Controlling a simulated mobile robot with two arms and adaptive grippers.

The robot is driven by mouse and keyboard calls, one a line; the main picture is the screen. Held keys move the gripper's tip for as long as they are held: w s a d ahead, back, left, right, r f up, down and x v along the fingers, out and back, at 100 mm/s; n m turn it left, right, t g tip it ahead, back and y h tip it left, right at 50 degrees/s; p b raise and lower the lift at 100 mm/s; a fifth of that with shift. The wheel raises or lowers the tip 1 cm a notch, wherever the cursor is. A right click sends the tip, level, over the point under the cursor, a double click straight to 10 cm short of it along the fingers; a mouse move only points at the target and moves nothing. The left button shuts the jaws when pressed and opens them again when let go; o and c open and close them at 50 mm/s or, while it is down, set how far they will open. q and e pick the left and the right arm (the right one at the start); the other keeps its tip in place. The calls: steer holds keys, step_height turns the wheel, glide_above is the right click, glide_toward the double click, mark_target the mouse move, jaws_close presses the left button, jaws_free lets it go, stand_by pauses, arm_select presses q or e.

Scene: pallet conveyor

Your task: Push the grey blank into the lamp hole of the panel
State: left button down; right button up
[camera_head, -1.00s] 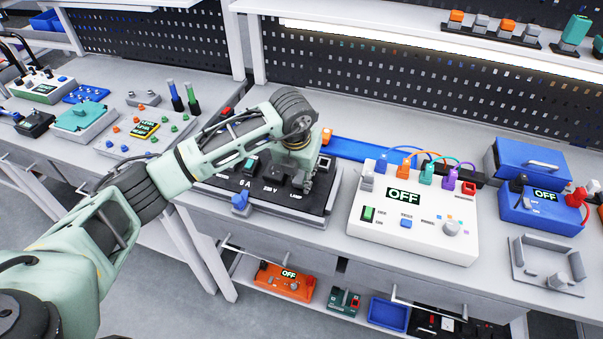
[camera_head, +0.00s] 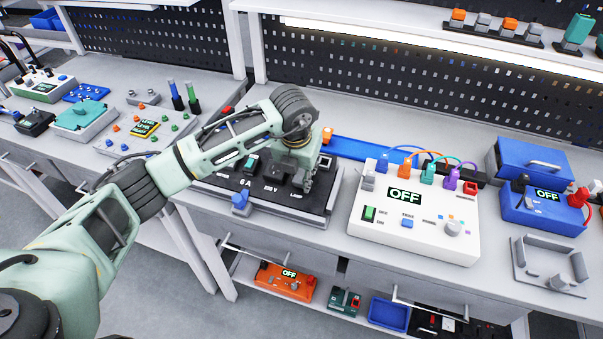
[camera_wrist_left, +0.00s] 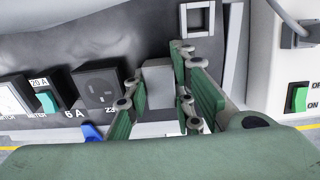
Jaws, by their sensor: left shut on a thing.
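The dark panel (camera_head: 312,208) lies on the bench, with the labels "6 A", "230 V" and "LAMP" along its front. My left gripper (camera_head: 303,184) is over its right part, just behind the "LAMP" label. In the left wrist view, the gripper (camera_wrist_left: 158,103) is shut on the grey blank (camera_wrist_left: 157,85), a light grey block between the green-padded fingers. The blank is right of a black socket (camera_wrist_left: 98,88) and stands at the panel face. The lamp hole is hidden behind the blank and fingers, so I cannot tell how deep the blank sits. My right gripper is not in view.
A square pale frame (camera_wrist_left: 197,19) is on the panel beyond the fingers. A blue knob (camera_head: 240,200) stands at the panel's front left. A white box (camera_head: 385,222) with an "OFF" display and coloured plugs stands close on the right. A blue strip (camera_head: 365,150) runs behind.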

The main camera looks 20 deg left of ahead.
arm_select(q)
steer(key=shift+f, duration=0.2)
steer(key=c, duration=1.4)
jaws_free()
steer(key=v, duration=1.2)
steer(key=shift+d, duration=0.1)
